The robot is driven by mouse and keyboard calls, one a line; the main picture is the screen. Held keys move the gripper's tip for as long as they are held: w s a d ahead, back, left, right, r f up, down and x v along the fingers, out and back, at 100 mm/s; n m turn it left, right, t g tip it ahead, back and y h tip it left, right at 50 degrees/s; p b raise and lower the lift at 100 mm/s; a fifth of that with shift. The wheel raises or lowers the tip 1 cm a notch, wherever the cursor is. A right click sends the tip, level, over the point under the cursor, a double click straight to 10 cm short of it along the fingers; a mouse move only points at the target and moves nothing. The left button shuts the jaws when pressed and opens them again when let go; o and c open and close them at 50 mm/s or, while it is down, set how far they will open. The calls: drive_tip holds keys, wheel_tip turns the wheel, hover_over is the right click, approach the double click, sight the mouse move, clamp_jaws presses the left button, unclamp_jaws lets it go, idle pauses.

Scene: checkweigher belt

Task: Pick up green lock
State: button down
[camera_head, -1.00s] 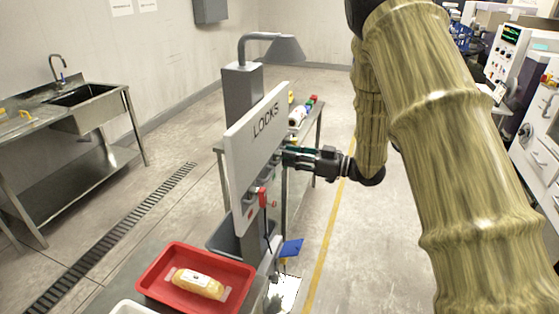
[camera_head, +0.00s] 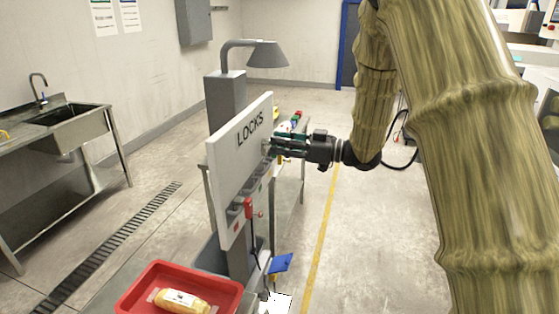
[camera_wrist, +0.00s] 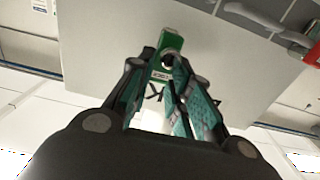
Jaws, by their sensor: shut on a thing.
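The green lock (camera_wrist: 170,42) shows in the wrist view, at the tips of my gripper (camera_wrist: 165,62), with the pale board behind it. The teal fingers are closed together on its near part. In the head view my gripper (camera_head: 275,147) points left at the face of the white LOCKS board (camera_head: 225,160). The lock is hidden behind the fingers there. I cannot tell whether the lock still touches the board.
A red lock (camera_head: 248,208) hangs low on the board. A red tray (camera_head: 228,298) holds a wrapped yellow item (camera_head: 180,301). A grey lamp (camera_head: 262,52) stands behind the board.

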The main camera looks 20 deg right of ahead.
drive_tip(key=w+d+b+v, duration=0.1)
drive_tip(key=b+v, duration=0.4)
drive_tip(key=v, duration=1.4)
drive_tip(key=shift+w+f, duration=0.2)
drive_tip(key=shift+d+p, duration=0.15)
drive_tip(key=shift+p, duration=0.35)
drive_tip(key=p+v, duration=0.2)
drive_tip(key=v, duration=0.9)
idle(0.7)
